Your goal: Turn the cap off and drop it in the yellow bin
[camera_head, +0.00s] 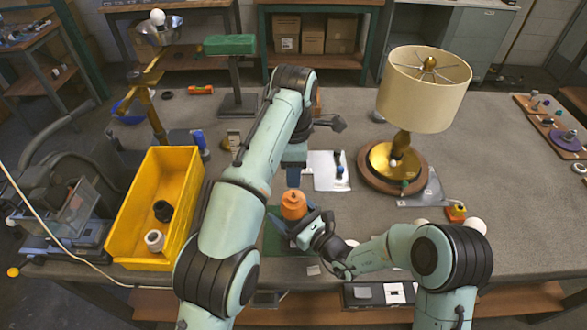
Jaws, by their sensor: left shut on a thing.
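An orange rounded part (293,205), which looks like the cap, stands upright over a dark green mat (272,243) at the front middle of the table. My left gripper (293,184) points down from above and is shut on the top of the orange part. My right gripper (297,222) comes in low from the right, with its dark fingers around the lower part. Whether they press on it cannot be told, and what is under the cap is hidden. The yellow bin (187,205) stands at the left, with a black piece (162,210) and a white ring (154,240) inside.
A lamp with a cream shade (425,88) stands on a round wooden base at the right. A white sheet (326,172) with small dark parts lies behind my grippers. A green-topped stand (230,45) is at the back. My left arm crosses between bin and cap.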

